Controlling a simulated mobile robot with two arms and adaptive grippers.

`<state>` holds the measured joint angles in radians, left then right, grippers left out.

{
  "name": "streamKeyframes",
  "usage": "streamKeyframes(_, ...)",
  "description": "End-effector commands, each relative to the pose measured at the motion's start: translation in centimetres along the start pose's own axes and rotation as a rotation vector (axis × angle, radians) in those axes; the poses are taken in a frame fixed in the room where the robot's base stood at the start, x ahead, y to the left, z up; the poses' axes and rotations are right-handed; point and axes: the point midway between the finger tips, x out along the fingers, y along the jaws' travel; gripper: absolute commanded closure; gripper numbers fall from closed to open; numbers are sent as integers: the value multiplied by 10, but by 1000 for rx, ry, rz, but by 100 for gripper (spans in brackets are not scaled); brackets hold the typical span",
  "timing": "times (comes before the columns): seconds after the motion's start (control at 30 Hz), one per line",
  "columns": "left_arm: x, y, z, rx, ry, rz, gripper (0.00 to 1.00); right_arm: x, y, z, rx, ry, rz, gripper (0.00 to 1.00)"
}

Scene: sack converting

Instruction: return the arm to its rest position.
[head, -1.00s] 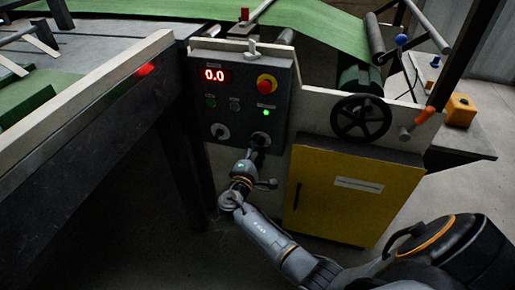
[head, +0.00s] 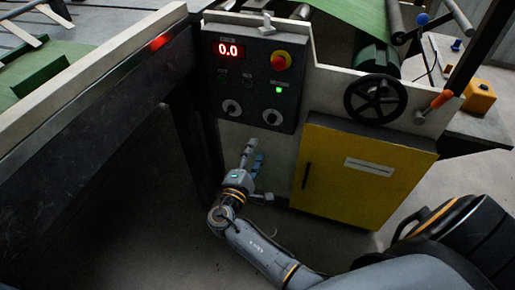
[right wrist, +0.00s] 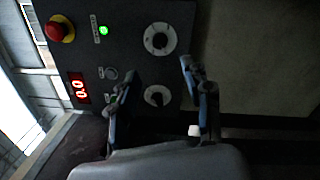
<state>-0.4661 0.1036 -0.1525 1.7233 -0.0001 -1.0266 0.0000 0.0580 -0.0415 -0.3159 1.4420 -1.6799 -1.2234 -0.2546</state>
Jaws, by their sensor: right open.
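My right gripper (head: 250,155) is in front of the machine's pale panel, below the control box (head: 288,62) and apart from it. It is empty. In the right wrist view its two fingers (right wrist: 158,88) stand apart, with the box behind them. The box carries two round knobs, the left one (head: 231,108) and the right one (head: 272,117). The right wrist view shows the same knobs (right wrist: 159,39) and (right wrist: 157,96). My right arm (head: 262,248) reaches up from the lower right. My left gripper is not in view.
The red display (head: 229,50) reads 0.0, beside a red emergency button (head: 280,61) and a lit green lamp (head: 279,90). A yellow cabinet (head: 350,185) is close right of my gripper, a black handwheel (head: 375,98) above it. A dark table frame (head: 95,130) stands left.

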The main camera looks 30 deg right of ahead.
Motion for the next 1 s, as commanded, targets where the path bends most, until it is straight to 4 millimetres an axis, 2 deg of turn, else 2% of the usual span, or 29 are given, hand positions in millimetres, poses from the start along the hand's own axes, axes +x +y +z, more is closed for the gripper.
streamKeyframes(0.4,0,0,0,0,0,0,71,0,0,0,1,1,-1,50)
streamKeyframes(0.47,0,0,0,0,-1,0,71,0,-6,1,5,5,-16,50)
streamKeyframes(0.53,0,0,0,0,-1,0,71,-2,-22,2,20,19,-65,50)
streamKeyframes(0.57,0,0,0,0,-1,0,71,-3,-32,4,32,27,-98,50)
streamKeyframes(0.63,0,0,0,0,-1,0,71,-9,-66,8,70,52,-206,50)
streamKeyframes(0.77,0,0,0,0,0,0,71,-35,-143,18,182,99,-476,50)
streamKeyframes(0.8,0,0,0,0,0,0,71,-46,-166,22,223,109,-564,50)
streamKeyframes(0.9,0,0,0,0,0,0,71,-80,-215,30,328,124,-778,50)
streamKeyframes(1.0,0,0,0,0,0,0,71,-117,-252,39,437,122,-980,50)
